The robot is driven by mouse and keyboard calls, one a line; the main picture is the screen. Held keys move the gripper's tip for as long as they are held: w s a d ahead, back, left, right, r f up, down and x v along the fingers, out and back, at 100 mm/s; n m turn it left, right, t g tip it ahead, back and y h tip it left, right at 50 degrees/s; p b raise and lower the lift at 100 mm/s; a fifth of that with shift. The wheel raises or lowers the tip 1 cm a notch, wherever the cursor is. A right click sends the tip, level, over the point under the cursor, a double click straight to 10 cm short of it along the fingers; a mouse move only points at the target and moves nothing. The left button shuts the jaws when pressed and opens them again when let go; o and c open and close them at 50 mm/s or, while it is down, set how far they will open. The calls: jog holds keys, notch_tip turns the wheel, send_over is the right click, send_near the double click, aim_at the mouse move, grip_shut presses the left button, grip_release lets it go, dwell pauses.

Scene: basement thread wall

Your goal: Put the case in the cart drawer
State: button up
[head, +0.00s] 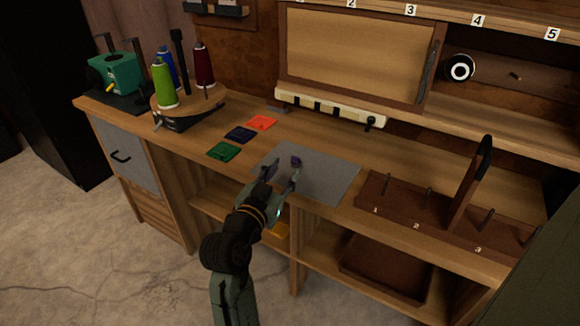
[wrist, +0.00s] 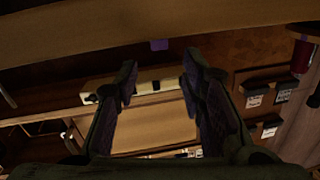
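A small purple object (head: 296,161) sits on the grey mat (head: 330,178) on the bench top; I cannot tell for sure that it is the case. A purple patch (wrist: 159,44) also shows beyond the fingertips in the wrist view. My gripper (head: 281,177) is open and empty at the front edge of the mat, apart from the purple object and on its near side. Both fingers are spread in the wrist view (wrist: 160,64). A grey front with a black handle (head: 121,156) at the bench's left end looks shut; I cannot tell whether it is the cart drawer.
Green (head: 223,151), dark blue (head: 240,134) and red (head: 262,123) squares lie left of the mat. A spool stand (head: 190,112) is behind them. A brown rack with upright pegs (head: 400,203) stands at right. A yellow item (head: 278,230) lies on the shelf below.

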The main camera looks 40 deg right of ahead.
jog(key=b+v, duration=0.1)
jog(key=v, duration=0.5)
